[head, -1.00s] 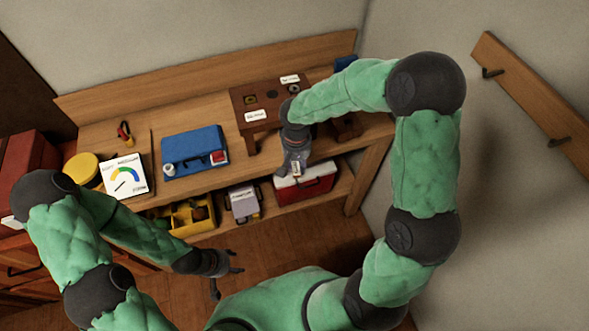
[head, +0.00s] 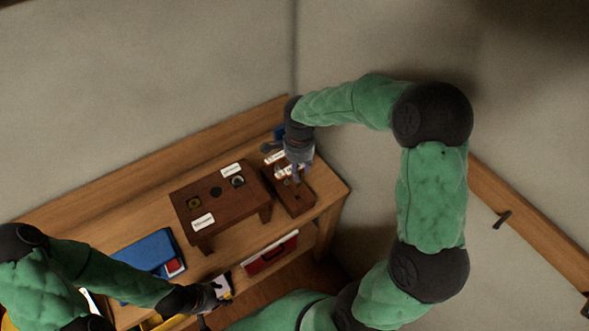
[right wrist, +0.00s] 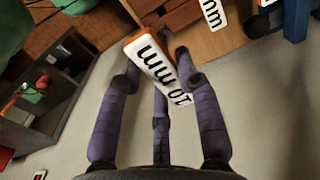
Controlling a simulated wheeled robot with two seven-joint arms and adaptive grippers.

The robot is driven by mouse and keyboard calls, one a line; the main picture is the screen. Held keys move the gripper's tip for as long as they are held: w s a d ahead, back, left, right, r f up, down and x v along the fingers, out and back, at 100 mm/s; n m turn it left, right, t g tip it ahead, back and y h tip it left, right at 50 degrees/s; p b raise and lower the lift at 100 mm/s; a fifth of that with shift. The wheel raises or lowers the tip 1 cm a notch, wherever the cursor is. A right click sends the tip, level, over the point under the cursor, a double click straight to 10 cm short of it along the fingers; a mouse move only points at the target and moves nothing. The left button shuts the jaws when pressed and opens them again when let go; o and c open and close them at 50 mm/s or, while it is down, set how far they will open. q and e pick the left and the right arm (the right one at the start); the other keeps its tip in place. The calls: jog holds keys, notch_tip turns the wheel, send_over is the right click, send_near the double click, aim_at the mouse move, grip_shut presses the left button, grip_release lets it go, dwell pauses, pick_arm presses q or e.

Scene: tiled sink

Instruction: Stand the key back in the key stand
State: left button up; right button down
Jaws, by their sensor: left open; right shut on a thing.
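My right gripper (head: 298,168) is at the back right of the bench, over a dark wooden block (head: 290,198) that looks like the key stand. In the right wrist view, its purple fingers (right wrist: 158,75) are shut on the key's white, orange-edged handle (right wrist: 157,67), marked "10 mm". The key's far end is hidden. A second white "mm" label (right wrist: 213,14) shows beyond it by brown wood. I cannot tell whether the key touches the block. My left gripper (head: 205,297) is open and empty at the lower left, in front of the bench.
A brown short-legged rack (head: 218,215) with round holes and white labels stands just left of the block. A blue case (head: 150,255) lies further left. A red and white box (head: 270,252) is on the lower shelf. The wall is close behind and to the right.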

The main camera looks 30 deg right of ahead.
aim_at(299, 182)
jog(key=shift+s, duration=0.15)
jog(key=shift+f+b, duration=0.35)
jog(key=shift+b, duration=0.2)
jog(key=shift+f+b, duration=2.05)
jog(key=shift+f, duration=0.45)
jog(key=shift+b, duration=0.4)
jog(key=shift+f+b, duration=1.9)
jog(key=shift+f, duration=0.45)
